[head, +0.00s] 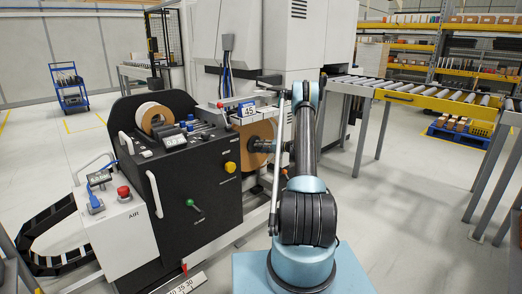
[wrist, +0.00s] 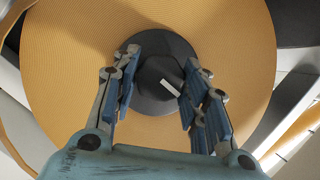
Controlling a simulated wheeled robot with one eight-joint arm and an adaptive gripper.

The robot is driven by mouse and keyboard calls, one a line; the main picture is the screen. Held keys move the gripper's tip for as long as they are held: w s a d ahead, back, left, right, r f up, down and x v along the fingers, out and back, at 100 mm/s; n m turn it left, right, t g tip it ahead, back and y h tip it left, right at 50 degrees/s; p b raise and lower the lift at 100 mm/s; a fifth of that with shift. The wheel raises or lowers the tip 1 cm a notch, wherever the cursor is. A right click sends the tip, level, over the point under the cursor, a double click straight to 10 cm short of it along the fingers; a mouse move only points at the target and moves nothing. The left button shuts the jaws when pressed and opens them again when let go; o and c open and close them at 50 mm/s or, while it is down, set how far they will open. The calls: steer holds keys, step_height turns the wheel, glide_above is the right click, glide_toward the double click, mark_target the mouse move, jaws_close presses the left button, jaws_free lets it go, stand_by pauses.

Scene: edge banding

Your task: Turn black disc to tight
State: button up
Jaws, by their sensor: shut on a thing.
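The black disc (wrist: 170,46) sits at the centre of a large tan roll (wrist: 75,50) in the wrist view. Its raised dark hub has a short white mark, tilted down to the right. My gripper (wrist: 160,72) has its blue-padded fingers on the left and right sides of this hub, shut on it. In the head view the tan roll (head: 258,133) stands upright on the right side of the black machine. The black disc there is small and dark in front of the roll, and my arm covers part of this area.
A roller conveyor (head: 420,95) stands at the right. Floor between is clear.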

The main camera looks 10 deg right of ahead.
steer(key=o, duration=0.9)
steer(key=shift+d+f, duration=0.15)
steer(key=shift+d, duration=0.05)
steer(key=shift+o, duration=0.7)
steer(key=shift+a, duration=0.1)
steer(key=v, duration=1.2)
